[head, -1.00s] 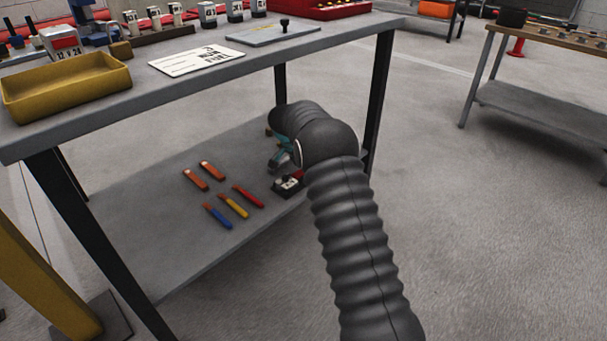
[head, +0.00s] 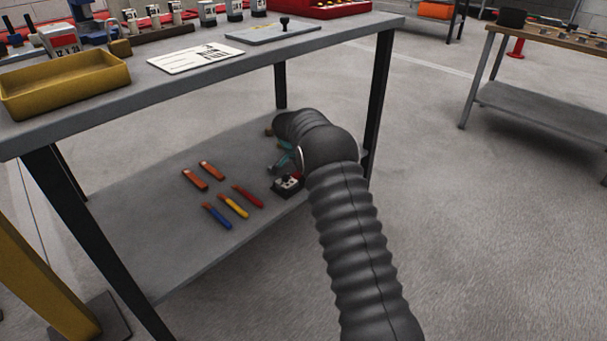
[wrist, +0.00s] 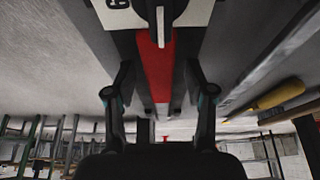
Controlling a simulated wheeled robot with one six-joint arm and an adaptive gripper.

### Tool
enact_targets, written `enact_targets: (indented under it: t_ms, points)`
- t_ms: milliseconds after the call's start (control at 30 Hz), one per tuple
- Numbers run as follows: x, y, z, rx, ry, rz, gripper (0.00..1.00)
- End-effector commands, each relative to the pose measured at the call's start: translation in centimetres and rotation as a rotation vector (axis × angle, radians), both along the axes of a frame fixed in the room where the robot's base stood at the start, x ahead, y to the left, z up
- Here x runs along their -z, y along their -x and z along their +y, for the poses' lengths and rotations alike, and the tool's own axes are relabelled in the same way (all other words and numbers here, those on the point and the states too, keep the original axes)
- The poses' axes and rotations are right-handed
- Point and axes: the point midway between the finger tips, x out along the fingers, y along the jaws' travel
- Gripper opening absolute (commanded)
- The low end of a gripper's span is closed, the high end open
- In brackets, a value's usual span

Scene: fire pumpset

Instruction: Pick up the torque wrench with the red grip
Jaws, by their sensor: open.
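In the wrist view a long red strip (wrist: 155,68) with a pale metal bar over it runs between the fingers of my gripper (wrist: 161,98). It looks like the red grip of the torque wrench, but I cannot tell for sure. The fingers stand open on either side, with gaps to the strip. In the head view my gripper shows only as a few teal bits (head: 284,165) at the lower shelf. My arm hides the rest of it. A smaller tool with a red handle (head: 248,195) lies on the shelf to the left.
The lower shelf (head: 150,245) also holds a small black box (head: 287,185), a yellow-handled tool (head: 234,206), a blue-handled tool (head: 217,216) and two orange pieces (head: 195,180). The tabletop (head: 190,85) and a dark table leg (head: 379,105) are near my arm.

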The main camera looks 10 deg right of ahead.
Motion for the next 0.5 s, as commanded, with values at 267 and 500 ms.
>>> enact_targets:
  t_ms: [267,500]
  points:
    - [0.09,-0.01,0.0,0.0,0.0,0.0,0.54]
    - [0.09,-0.01,0.0,0.0,0.0,0.0,0.19]
